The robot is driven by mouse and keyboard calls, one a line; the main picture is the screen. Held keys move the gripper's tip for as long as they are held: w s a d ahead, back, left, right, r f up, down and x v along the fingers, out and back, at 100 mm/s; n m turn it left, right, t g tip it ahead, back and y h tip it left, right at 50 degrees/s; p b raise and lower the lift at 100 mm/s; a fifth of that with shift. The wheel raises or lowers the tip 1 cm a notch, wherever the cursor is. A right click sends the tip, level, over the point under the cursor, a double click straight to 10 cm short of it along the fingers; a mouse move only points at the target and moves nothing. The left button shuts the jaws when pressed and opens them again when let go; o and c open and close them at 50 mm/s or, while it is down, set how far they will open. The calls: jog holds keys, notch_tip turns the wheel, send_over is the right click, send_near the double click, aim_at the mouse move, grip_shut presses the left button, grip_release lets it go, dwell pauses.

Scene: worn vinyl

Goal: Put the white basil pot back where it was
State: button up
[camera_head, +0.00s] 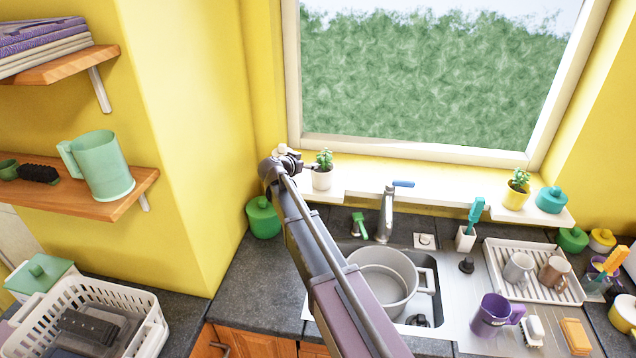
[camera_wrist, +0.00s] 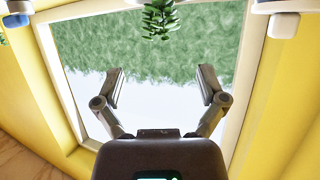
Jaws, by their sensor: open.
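The white basil pot (camera_head: 321,180) stands upright on the left part of the window sill (camera_head: 365,176), with its green leaves (camera_head: 325,158) on top. My gripper (camera_head: 300,164) is at the pot's left side in the head view, close to it; I cannot tell whether they touch. In the wrist view my gripper (camera_wrist: 163,87) has its two fingers wide apart with nothing between them. Basil leaves (camera_wrist: 160,18) show at the top edge of that view, beyond the fingertips; the pot itself is out of that frame.
The faucet (camera_head: 386,215) with a blue lever stands right of the pot. A yellow potted plant (camera_head: 515,198) and a teal jar (camera_head: 551,199) stand at the sill's right end. A green jar (camera_head: 263,218) is on the counter below. The middle of the sill is clear.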

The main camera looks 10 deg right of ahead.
jog(key=s+d+f+n+g+y, duration=0.25)
jog(key=s+d+f, duration=0.2)
jog(key=s, duration=0.55)
jog(key=s+d+f+n+g+y, duration=0.1)
jog(key=s+d+f+g, duration=0.35)
jog(key=s, duration=0.55)
jog(key=s+f+n+g+y, duration=0.1)
jog(key=s+n+y, duration=0.1)
jog(key=s, duration=0.6)
jog(key=s+a+f+n+g+y, duration=0.1)
jog(key=s+n+g+y, duration=0.1)
jog(key=s, duration=0.6)
jog(key=shift+s+f+y, duration=0.3)
jog(key=shift+s+y, duration=0.1)
jog(key=shift+y, duration=0.25)
jog(key=shift+f+n, duration=0.1)
jog(key=shift+n, duration=0.15)
notch_tip(320, 180, down, 11)
jog(key=b, duration=1.1)
